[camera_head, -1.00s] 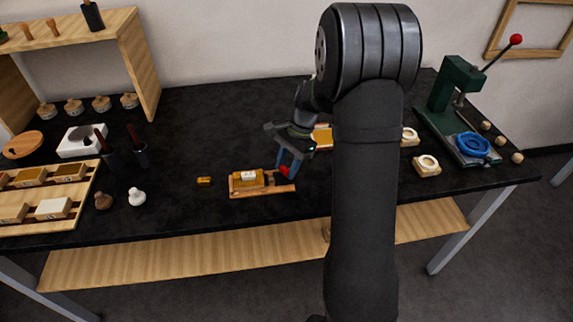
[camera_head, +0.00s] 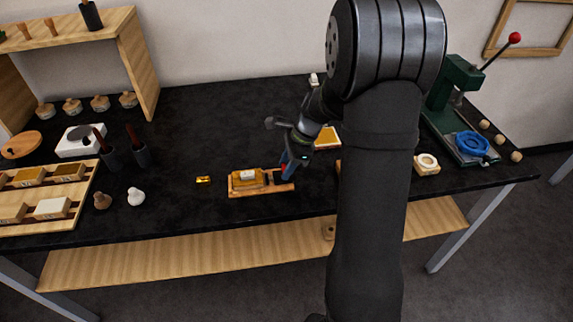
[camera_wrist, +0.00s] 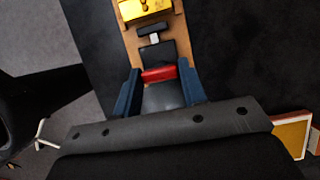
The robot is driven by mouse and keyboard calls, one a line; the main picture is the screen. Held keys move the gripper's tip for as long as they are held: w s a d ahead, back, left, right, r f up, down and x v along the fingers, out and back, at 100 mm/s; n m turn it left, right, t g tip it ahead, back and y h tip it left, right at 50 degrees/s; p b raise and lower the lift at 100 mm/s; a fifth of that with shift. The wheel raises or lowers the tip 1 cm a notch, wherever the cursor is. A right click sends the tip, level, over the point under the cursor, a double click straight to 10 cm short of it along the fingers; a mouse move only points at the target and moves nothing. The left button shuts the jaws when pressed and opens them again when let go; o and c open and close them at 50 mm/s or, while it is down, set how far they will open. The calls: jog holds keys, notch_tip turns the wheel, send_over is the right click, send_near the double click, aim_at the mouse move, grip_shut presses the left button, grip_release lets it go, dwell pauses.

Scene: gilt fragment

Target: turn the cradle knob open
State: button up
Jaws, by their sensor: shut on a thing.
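The wooden cradle (camera_head: 236,193) lies on the black table near its front, with a gold block (camera_head: 248,180) in its left part. In the wrist view the gold block (camera_wrist: 146,10) shows at the top, with a dark clamp part (camera_wrist: 157,53) below it. The red knob (camera_wrist: 160,74) is a short bar at the cradle's end. My gripper (camera_wrist: 158,88) is shut on it, with one blue finger at each side. In the head view my gripper (camera_head: 287,168) is over the cradle's right end and mostly hides the knob.
A small gold piece (camera_head: 203,180) lies left of the cradle. A wooden rack with blocks (camera_head: 85,195) is at the left. A framed gold panel (camera_head: 327,137) lies behind my gripper. A green press (camera_head: 456,90) stands at the right. Table left of the cradle is mostly clear.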

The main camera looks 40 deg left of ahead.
dwell(0.3)
jog(key=o, duration=1)
jog(key=v, duration=1.7)
jog(key=shift+r, duration=0.2)
jog(key=shift+w+d+f, duration=0.1)
jog(key=shift+w+f, duration=0.05)
jog(key=x, duration=1.7)
